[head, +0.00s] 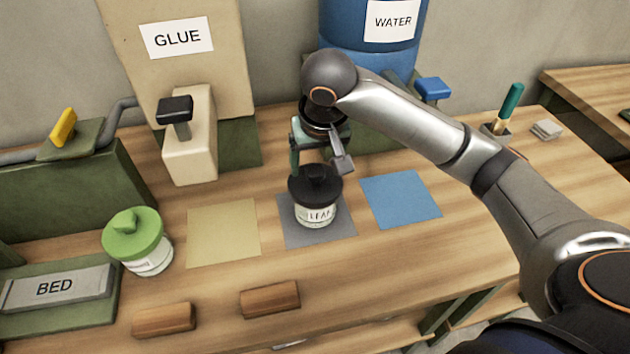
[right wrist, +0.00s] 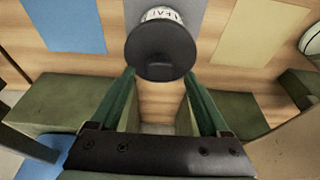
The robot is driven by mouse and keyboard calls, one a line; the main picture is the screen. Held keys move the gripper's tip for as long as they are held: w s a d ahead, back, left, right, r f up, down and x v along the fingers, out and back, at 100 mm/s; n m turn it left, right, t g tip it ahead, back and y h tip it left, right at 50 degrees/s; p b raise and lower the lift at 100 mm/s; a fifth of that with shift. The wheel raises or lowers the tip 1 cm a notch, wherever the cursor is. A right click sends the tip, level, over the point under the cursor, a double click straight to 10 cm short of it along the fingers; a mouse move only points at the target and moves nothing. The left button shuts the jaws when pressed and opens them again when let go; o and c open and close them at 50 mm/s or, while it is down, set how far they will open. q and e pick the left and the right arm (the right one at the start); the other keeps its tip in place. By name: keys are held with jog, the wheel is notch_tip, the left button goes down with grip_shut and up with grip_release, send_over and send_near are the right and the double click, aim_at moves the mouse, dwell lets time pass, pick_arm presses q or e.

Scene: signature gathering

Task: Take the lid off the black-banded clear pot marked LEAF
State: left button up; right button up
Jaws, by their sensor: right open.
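The clear pot marked LEAF (head: 316,215) stands upright on a grey mat (head: 342,232). Its black lid (head: 315,186), with a raised knob, sits on top. My right gripper (head: 319,160) is open and empty just behind and above the lid, pointing down. In the right wrist view the black lid (right wrist: 161,52) shows just beyond the open fingertips of the right gripper (right wrist: 159,76), centred between them and not gripped. The lid hides most of the pot there, with part of its label (right wrist: 161,14) showing. My left gripper is in neither view.
A green-lidded pot (head: 147,258) stands left of an empty yellow mat (head: 224,232). A blue mat (head: 400,198) lies empty at right. Behind are the GLUE dispenser (head: 190,135) and the blue WATER tank (head: 345,25). Two wooden blocks (head: 270,299) (head: 164,319) lie in front.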

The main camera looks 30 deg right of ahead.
jog(key=shift+x, duration=0.8)
jog(key=shift+c, duration=0.3)
grip_shut()
